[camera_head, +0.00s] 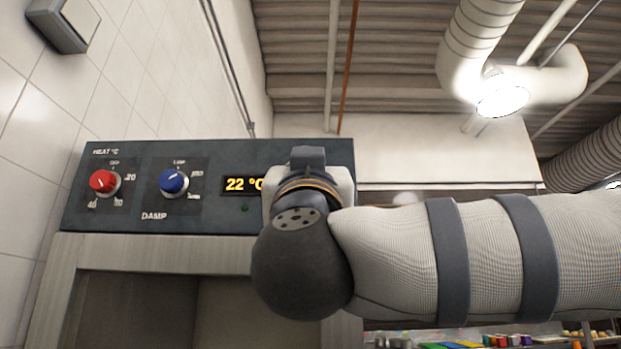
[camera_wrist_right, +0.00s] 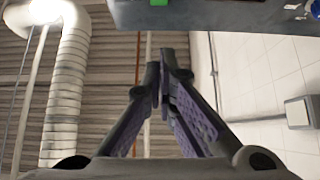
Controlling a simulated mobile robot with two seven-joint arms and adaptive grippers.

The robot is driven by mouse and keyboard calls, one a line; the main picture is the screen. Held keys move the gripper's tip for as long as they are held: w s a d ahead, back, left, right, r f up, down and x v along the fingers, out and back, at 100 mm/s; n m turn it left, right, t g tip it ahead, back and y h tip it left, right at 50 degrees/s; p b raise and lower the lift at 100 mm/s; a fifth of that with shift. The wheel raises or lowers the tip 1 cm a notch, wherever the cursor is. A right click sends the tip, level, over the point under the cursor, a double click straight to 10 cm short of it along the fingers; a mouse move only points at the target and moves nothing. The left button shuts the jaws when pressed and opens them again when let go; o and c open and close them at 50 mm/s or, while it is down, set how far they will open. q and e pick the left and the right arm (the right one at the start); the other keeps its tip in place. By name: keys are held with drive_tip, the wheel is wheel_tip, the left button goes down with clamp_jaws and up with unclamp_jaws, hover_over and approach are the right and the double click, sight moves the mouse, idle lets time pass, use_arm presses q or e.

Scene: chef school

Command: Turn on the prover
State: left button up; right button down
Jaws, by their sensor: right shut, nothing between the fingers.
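The prover has a dark control panel (camera_head: 222,216) above a steel front (camera_head: 150,252). The panel carries a red heat knob (camera_head: 103,181), a blue damp knob (camera_head: 174,182) and a lit display (camera_head: 241,184) reading 22 °C, partly covered by my right arm. A small dark green lamp (camera_head: 245,208) is below the display. In the right wrist view, a bright green part (camera_wrist_right: 159,2) is on the panel (camera_wrist_right: 225,15), cut by the top edge. My right gripper (camera_wrist_right: 160,66) is shut and empty, its tips pointing toward the panel edge. Contact cannot be told. My left gripper is not in view.
My right arm covers the panel's right end. Ceiling ducts (camera_head: 480,30) are far above, and shelves with coloured items (camera_head: 500,340) stand at the lower right.

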wheel_tip(320, 180, down, 7)
drive_tip(key=shift+s, duration=0.3)
drive_tip(key=shift+d+r, duration=0.1)
